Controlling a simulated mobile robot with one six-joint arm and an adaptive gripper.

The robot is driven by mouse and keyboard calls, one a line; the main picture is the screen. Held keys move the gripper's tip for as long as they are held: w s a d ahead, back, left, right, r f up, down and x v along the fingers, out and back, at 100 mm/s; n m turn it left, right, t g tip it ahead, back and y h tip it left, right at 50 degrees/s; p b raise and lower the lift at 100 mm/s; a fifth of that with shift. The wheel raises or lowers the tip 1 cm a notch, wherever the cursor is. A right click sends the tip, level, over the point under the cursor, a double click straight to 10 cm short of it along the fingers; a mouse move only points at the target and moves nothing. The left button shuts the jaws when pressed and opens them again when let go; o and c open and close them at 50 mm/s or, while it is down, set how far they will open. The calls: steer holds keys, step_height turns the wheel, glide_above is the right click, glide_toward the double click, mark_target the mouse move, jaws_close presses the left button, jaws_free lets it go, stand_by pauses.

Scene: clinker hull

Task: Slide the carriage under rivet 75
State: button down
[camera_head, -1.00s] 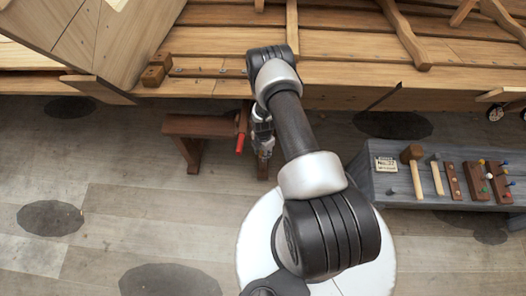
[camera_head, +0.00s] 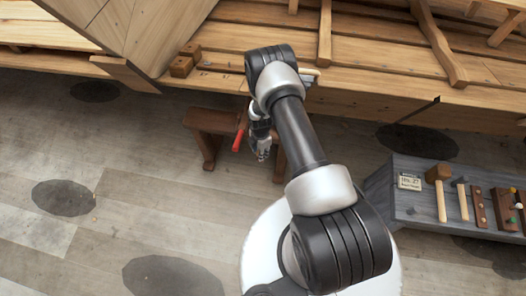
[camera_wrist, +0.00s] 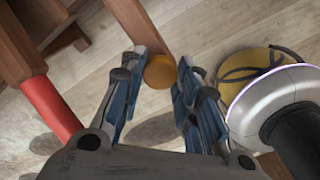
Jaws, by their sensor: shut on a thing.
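My gripper (camera_wrist: 158,95) points down beside the hull in the head view, below its lower planks. In the wrist view its fingers are closed around a brown wooden bar with a round amber end (camera_wrist: 160,72). A red grip (camera_wrist: 47,103) hangs from a brown wooden part left of the fingers. The red grip also shows in the head view (camera_head: 239,138), just left of my gripper. I cannot tell how the bar and red grip join the carriage. Small rivet-like dots (camera_head: 235,70) run along a plank above; no number 75 is readable, and my arm hides part of the row.
A low brown bench (camera_head: 208,123) stands behind and left of my gripper. A grey tool bench (camera_head: 405,208) with mallets and a tag stands at right. A yellow round object (camera_wrist: 258,62) with a dark strap shows in the wrist view. The floor at left is clear.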

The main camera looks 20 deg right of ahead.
steer(key=c, duration=1.2)
jaws_free()
step_height(320, 180, up, 12)
